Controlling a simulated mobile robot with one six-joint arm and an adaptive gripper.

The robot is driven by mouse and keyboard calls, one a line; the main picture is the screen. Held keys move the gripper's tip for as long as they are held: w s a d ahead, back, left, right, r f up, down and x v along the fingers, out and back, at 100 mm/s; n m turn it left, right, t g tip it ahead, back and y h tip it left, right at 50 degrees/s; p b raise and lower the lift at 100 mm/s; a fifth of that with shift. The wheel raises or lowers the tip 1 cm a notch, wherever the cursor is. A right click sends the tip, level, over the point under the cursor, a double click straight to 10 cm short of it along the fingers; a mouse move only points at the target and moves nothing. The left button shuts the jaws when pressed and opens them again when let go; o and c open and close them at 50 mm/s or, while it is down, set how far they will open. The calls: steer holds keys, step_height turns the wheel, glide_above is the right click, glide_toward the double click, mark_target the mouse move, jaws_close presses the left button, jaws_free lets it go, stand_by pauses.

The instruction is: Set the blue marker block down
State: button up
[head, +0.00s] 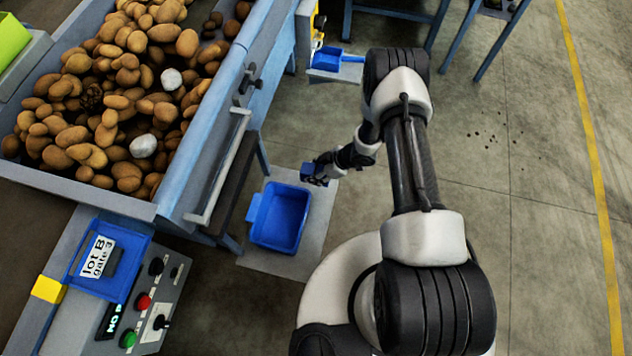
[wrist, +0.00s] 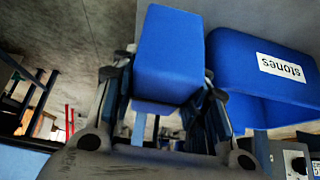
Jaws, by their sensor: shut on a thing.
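The blue marker block (wrist: 168,55) is a plain blue box shape, held between the fingers of my gripper (wrist: 163,88) in the wrist view. In the head view my gripper (head: 326,170) hangs at the end of the bent arm, with the block (head: 314,174) at its tip. The gripper is shut on the block. It is just above and right of the open blue bin in the picture. How high the block is above the surface below it I cannot tell.
The blue bin (head: 280,218), labelled "stones" in the wrist view (wrist: 282,66), stands on a grey mat (head: 312,240). The potato grader (head: 225,100) is at left, with a blue "lot B gate 3" tray (head: 127,240) and control panel (head: 150,305).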

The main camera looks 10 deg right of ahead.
steer(key=shift+f+b, duration=0.9)
steer(key=shift+f, duration=2.15)
steer(key=shift+f, duration=0.2)
steer(key=o, duration=1.2)
